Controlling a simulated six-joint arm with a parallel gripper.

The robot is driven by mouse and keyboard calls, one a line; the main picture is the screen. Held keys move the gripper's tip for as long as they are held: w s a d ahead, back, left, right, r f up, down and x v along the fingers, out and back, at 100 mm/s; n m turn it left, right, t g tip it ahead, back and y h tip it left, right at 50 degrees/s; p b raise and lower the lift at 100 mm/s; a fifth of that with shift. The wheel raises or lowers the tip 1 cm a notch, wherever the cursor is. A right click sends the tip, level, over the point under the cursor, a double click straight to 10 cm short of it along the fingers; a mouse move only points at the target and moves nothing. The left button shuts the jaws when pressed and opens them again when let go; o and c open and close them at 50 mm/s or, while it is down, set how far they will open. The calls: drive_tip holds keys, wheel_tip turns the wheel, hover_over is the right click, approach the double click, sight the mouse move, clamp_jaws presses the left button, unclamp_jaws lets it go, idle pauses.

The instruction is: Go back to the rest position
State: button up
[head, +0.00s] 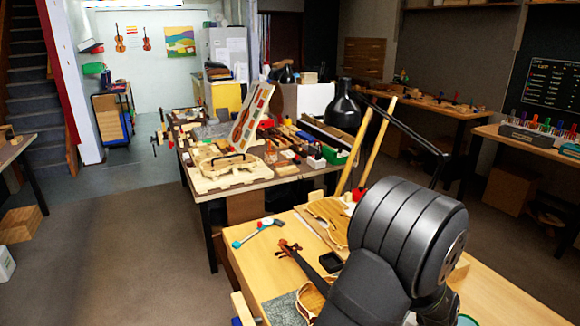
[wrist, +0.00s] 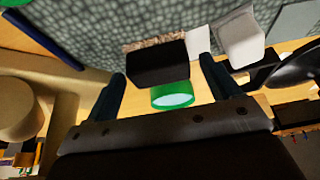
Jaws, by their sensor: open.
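My gripper (wrist: 163,84) shows in the wrist view with its two dark fingers spread apart and nothing held between them. Beyond the fingers are a black block (wrist: 157,64) and a green ring-shaped thing with a pale centre (wrist: 172,97). I cannot tell whether the fingers touch either one. In the head view my dark arm covers the right part of the near bench (head: 500,296), and my gripper is hidden behind it.
A black lamp (head: 343,108) stands behind. The cluttered far bench (head: 240,183) is beyond. Open floor (head: 110,260) lies left.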

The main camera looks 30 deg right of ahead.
drive_tip(key=shift+d+f, duration=0.2)
drive_tip(key=shift+f, duration=0.05)
wheel_tip(320, 180, up, 10)
drive_tip(key=w+a+n, duration=0.1)
drive_tip(key=w+a, duration=0.2)
drive_tip(key=w, duration=0.6)
drive_tip(key=w+a+n, duration=0.1)
drive_tip(key=w+a, duration=0.3)
drive_tip(key=w, duration=0.6)
drive_tip(key=w+a+n+t, duration=0.1)
drive_tip(key=w+a, duration=0.3)
drive_tip(key=w, duration=0.5)
drive_tip(key=shift+w+a+f, duration=0.1)
drive_tip(key=shift+w+f, duration=0.05)
drive_tip(key=w+a+f+n, duration=0.1)
drive_tip(key=w+a+n, duration=0.1)
drive_tip(key=w+a, duration=0.3)
drive_tip(key=w+a+f+n+t+y, duration=0.1)
drive_tip(key=w+a, duration=0.4)
drive_tip(key=a, duration=0.8)
drive_tip(key=w+a+f+n+t, duration=0.1)
drive_tip(key=w+a+f+n, duration=0.2)
drive_tip(key=a, duration=0.6)
drive_tip(key=shift+w+n+y, duration=0.4)
drive_tip(key=shift+w, duration=0.75)
